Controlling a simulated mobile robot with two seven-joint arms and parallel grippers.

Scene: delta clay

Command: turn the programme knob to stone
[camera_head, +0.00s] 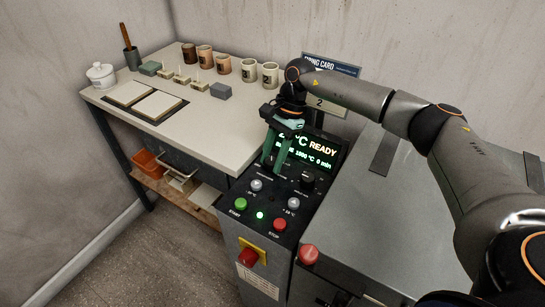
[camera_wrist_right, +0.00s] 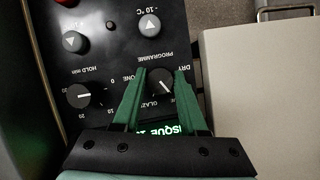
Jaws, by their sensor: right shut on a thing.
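My right gripper (camera_head: 273,167) points down at the kiln control panel, its green fingers closed around the programme knob. In the right wrist view the dark round programme knob (camera_wrist_right: 160,88) sits between the two fingertips (camera_wrist_right: 161,76). The panel appears upside down there, with "DRY", "GLAZ" and "ONE" lettered around the knob, partly covered by the fingers. I cannot make out where the knob's pointer stands. The display (camera_head: 312,151) shows "READY" in the head view, and part of it reads "ISQUE 1" in the wrist view. My left gripper is out of view.
The hold knob (camera_head: 307,180) is close beside. Two grey buttons, a green start button (camera_head: 240,204), a red stop button (camera_head: 279,224) and a red emergency knob (camera_head: 248,257) lie nearer. A table (camera_head: 225,128) with cups stands left; the kiln lid (camera_head: 365,215) is right.

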